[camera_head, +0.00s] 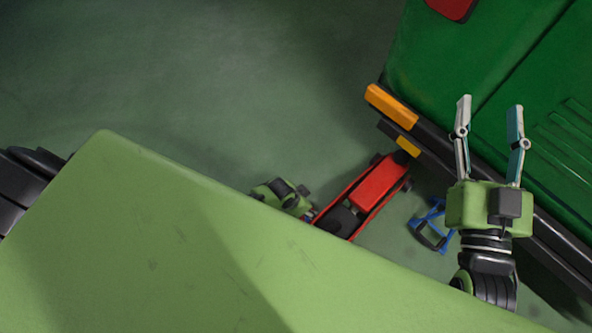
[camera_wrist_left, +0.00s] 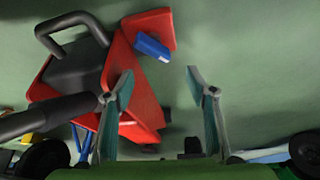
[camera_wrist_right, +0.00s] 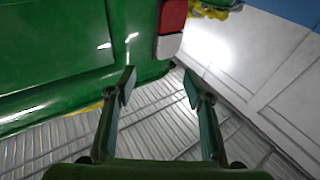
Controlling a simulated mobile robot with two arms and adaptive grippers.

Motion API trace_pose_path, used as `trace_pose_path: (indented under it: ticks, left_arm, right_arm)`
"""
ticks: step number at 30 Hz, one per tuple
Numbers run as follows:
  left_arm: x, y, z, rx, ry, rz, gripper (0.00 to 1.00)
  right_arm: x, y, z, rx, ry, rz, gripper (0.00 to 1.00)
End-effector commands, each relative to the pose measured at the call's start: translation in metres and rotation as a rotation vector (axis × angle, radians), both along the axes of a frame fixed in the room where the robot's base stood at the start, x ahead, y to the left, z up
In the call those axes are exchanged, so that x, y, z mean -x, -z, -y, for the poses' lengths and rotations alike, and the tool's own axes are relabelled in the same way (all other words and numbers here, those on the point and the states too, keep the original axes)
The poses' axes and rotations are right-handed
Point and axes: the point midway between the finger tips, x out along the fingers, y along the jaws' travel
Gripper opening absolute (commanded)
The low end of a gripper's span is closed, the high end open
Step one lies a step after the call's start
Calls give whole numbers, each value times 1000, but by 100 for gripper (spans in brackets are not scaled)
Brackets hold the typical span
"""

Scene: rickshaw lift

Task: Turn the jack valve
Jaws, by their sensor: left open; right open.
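The red jack (camera_head: 377,187) stands on the floor beside the vehicle's corner. In the left wrist view the jack (camera_wrist_left: 128,115) shows a black looped handle and a black bar. A small blue piece (camera_wrist_left: 152,46) sits on a red part there; I cannot tell whether it is the valve. My left gripper (camera_wrist_left: 160,75) is open and empty, its fingers pointing toward the jack. In the head view its green body shows left of the jack, partly hidden by my own green body. My right gripper (camera_head: 490,104) is open and empty, raised over the vehicle's edge, apart from the jack.
The green vehicle (camera_head: 440,60) fills the upper right, with an orange and black bumper (camera_head: 390,105). A blue stand (camera_head: 432,228) is on the floor right of the jack. The floor (camera_head: 230,80) at the upper left is clear.

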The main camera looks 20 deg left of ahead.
Motion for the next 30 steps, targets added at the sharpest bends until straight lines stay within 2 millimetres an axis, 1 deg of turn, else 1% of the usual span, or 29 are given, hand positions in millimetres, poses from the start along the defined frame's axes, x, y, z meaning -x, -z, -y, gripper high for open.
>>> trace_pose_path:
  ticks: [15,30]
  left_arm:
    - [2,-7,-2,0,0,0,51]
    - [4,-13,-3,0,0,0,51]
  right_arm:
    - [-4,36,4,45,10,-167,47]
    - [-2,72,9,86,20,-329,47]
